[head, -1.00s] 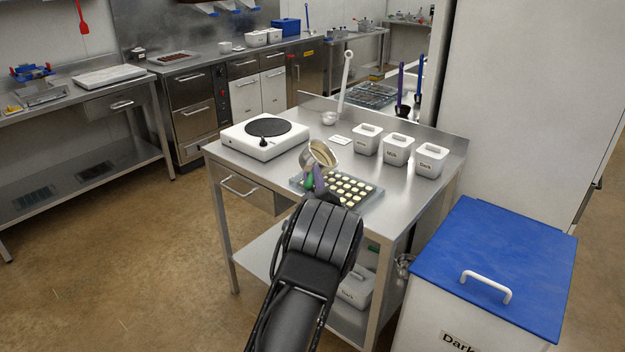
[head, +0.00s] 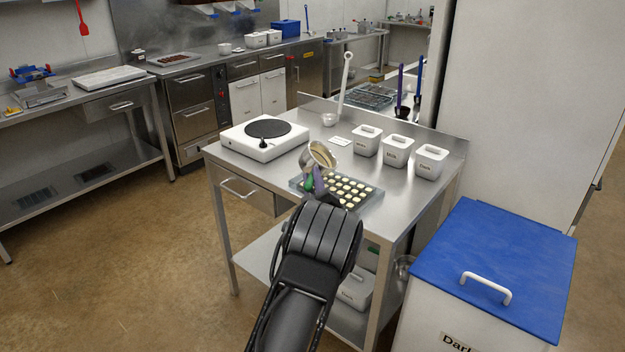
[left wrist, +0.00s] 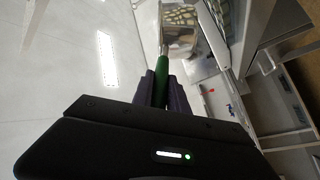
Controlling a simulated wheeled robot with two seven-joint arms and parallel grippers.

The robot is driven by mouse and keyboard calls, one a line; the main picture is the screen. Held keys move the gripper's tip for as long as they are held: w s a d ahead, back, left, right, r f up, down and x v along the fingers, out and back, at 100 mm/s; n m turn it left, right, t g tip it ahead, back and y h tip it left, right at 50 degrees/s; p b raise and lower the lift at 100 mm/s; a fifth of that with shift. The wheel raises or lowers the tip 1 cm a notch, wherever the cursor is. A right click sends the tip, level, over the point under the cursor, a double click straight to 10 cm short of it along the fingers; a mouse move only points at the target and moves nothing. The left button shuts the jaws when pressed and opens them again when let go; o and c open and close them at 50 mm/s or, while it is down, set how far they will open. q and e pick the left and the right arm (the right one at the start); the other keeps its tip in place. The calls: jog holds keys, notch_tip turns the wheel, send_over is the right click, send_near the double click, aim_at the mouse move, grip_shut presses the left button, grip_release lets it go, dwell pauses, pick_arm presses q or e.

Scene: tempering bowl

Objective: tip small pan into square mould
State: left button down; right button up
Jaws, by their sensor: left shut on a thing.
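The small pan (head: 319,156) is a steel pan with a green handle, tilted on its side above the left back part of the mould, with a cream-coloured inside. The square mould (head: 376,194) lies on the steel table and shows rows of pale cream cells; the pan and gripper hide its left part. My left gripper (head: 316,186) is shut on the pan's handle. In the left wrist view, the green handle (left wrist: 161,70) sits between the dark purple fingers (left wrist: 162,92). Whether anything pours from the pan is too small to tell. My right gripper is not in view.
A white hot plate (head: 265,137) stands left of the pan. Several white lidded tubs (head: 397,151) line the table's right side. A white ladle (head: 346,80) stands behind. A blue-lidded bin (head: 495,265) stands at front right.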

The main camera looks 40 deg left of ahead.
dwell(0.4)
pick_arm(q)
jog(key=shift+w+d+m+b, duration=0.1)
jog(key=shift+d+m+b, duration=0.05)
jog(key=shift+m+b, duration=0.7)
jog(key=shift+d+m+t+b, duration=0.1)
jog(key=shift+m+t+b, duration=0.3)
jog(key=shift+m+t, duration=0.2)
dwell(0.9)
jog(key=shift+w+d+f+m+t+h+b, duration=0.1)
jog(key=shift+d+m+t+h+b, duration=0.25)
jog(key=shift+m+b, duration=0.35)
jog(key=shift+w+f+m+t+h+b, duration=0.15)
jog(key=shift+m+t+b, duration=0.35)
jog(key=shift+m, duration=0.25)
jog(key=shift+r, duration=0.15)
jog(key=shift+m, duration=0.3)
dwell(0.3)
